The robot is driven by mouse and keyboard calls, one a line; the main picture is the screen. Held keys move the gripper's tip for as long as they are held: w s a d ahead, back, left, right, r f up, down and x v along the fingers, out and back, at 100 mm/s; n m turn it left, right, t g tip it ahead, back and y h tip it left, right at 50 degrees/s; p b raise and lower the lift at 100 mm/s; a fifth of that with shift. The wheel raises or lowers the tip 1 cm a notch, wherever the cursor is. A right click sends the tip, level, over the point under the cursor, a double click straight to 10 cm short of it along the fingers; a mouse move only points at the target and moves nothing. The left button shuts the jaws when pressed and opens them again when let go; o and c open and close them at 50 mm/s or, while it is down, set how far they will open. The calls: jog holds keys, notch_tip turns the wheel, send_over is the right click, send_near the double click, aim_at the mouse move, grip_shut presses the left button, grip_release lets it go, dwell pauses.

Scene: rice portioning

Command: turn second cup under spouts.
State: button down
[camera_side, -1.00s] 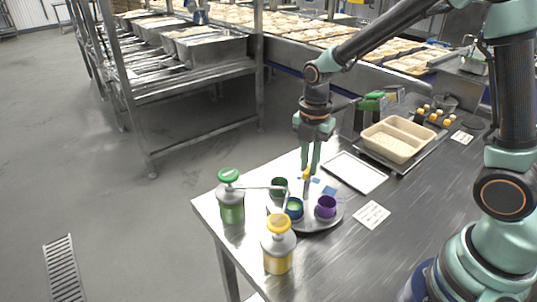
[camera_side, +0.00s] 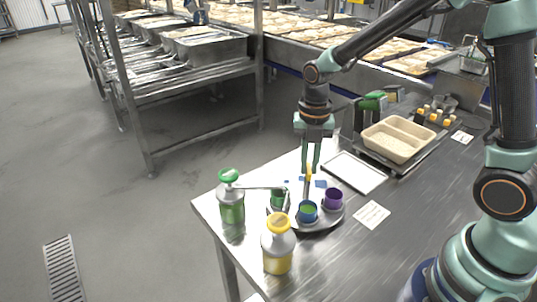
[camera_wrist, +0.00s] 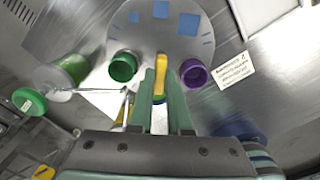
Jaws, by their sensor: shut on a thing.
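A grey round turntable (camera_side: 322,224) carries a green cup (camera_side: 278,203) at left, a blue cup (camera_side: 308,214) with green inside at the front, and a purple cup (camera_side: 334,201) at right. My gripper (camera_side: 311,168) is shut on the yellow handle (camera_side: 309,178) that stands up from the turntable. A yellow pump bottle (camera_side: 278,252) stands in front.
A white tray (camera_side: 330,166) and a printed card (camera_side: 371,215) lie right of the turntable. A beige two-part container (camera_side: 378,149) stands behind, beside yellow-topped small items (camera_side: 435,117). The table's front-right area is clear.

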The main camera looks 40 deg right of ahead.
jog(key=shift+n, duration=2.3)
jog(key=c, duration=0.9)
grip_release()
jog(key=shift+o, duration=0.2)
notch_tip(320, 180, up, 12)
jog(key=shift+r, duration=0.1)
